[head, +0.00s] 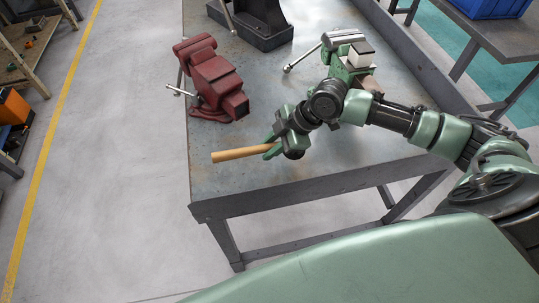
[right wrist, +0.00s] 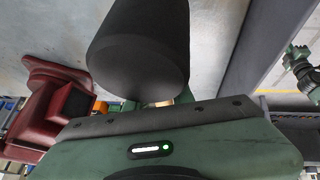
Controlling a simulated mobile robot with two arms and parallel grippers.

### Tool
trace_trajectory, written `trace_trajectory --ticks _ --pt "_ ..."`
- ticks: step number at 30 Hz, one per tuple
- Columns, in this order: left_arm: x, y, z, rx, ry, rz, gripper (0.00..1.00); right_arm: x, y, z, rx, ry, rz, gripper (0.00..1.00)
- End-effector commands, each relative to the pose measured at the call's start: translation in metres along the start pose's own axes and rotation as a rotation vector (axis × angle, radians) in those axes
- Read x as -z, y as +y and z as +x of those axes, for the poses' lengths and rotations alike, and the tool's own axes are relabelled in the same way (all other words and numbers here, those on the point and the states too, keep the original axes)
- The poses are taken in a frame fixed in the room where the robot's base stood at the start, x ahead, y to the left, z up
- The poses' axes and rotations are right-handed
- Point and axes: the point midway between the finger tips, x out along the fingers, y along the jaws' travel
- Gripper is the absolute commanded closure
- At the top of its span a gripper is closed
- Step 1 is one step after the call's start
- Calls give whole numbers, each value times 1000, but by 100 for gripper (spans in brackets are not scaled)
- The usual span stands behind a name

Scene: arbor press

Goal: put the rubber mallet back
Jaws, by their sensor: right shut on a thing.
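The rubber mallet's wooden handle (head: 240,154) sticks out to the left from my right gripper (head: 274,146), over the near part of the workbench (head: 225,180). My right gripper is shut on the mallet. In the right wrist view the black mallet head (right wrist: 140,45) is large and close in front of the jaws, with a bit of orange wood behind it. The grip point is mostly hidden by the head and the gripper body. A green and black part at the right edge of the right wrist view (right wrist: 303,68) looks like my left gripper; its jaws are unclear.
A red vise (head: 215,82) stands on the bench behind the mallet. A black base (head: 255,28) stands at the back. A green machine with a steel lever (head: 303,57) is partly behind my right arm. A blue crate (head: 490,8) is at upper right. The bench's near-left corner is bare.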

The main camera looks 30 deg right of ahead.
Motion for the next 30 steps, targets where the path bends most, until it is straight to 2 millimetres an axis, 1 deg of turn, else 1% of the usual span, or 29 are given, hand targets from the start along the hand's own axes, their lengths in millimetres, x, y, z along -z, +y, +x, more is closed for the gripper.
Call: trace_trajectory --ticks 1,4,8,12,15,21,22,30 --pt "8 -1 -2 1 12 0 100 -2 0 3 -1 1 0 100" --pt "14 -1 -3 1 21 -1 100 -5 -1 9 -2 1 0 100" --pt "11 0 -6 0 16 -1 100 -13 -5 23 0 1 1 100" --pt "3 1 -9 -1 5 -1 100 -23 -9 39 -1 1 0 100" --pt "0 1 -10 -1 0 -2 100 -26 -9 43 -3 1 -1 100" --pt "-1 1 -9 -1 -1 -3 100 -26 -10 43 -3 1 -2 100" --pt "-1 1 -9 -1 -1 -3 100 -26 -10 44 -1 -1 -1 68" --pt "-1 1 -9 -1 -2 -3 100 -26 -10 44 -1 0 -1 68"
